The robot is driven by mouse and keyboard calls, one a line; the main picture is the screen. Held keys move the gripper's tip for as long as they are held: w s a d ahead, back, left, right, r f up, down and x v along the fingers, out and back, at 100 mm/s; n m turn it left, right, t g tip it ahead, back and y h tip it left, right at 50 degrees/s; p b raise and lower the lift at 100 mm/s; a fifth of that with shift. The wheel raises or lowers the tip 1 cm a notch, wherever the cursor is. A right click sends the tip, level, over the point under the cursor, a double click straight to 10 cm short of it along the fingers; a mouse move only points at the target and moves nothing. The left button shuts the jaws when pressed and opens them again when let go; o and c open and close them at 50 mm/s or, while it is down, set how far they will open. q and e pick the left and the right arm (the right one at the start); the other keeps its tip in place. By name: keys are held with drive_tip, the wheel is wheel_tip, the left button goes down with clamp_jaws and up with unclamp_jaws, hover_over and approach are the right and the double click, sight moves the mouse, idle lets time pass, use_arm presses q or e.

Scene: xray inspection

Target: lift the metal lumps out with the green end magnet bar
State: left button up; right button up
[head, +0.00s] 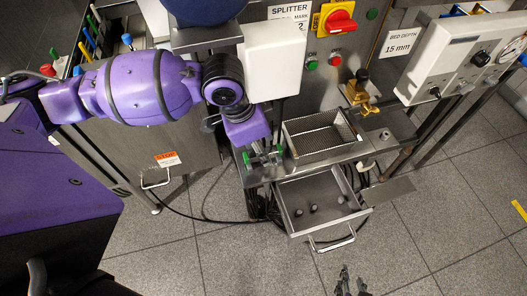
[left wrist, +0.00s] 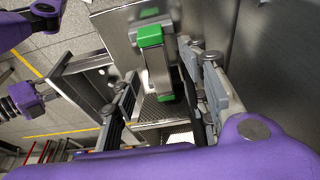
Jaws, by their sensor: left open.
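The green end magnet bar (left wrist: 158,72) lies between the two spread fingers of my left gripper (left wrist: 168,100) in the left wrist view. The fingers look apart from it. In the head view the bar's green end (head: 279,148) shows beside my left gripper (head: 262,158), at the left of the mesh basket. Several small dark metal lumps (head: 313,209) lie on the floor of the pulled-out steel drawer (head: 325,221) below. My right gripper (head: 351,279) is at the bottom edge of the head view, its dark fingers apart and empty, over the floor.
A mesh basket (head: 318,136) stands on the steel shelf above the drawer. A brass clamp (head: 361,92) is behind it at right. A control box (head: 460,58) and a white panel (head: 273,59) flank the machine. The tiled floor in front is clear.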

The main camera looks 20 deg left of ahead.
use_arm(q)
drive_tip(key=shift+f, duration=0.2)
clamp_jaws()
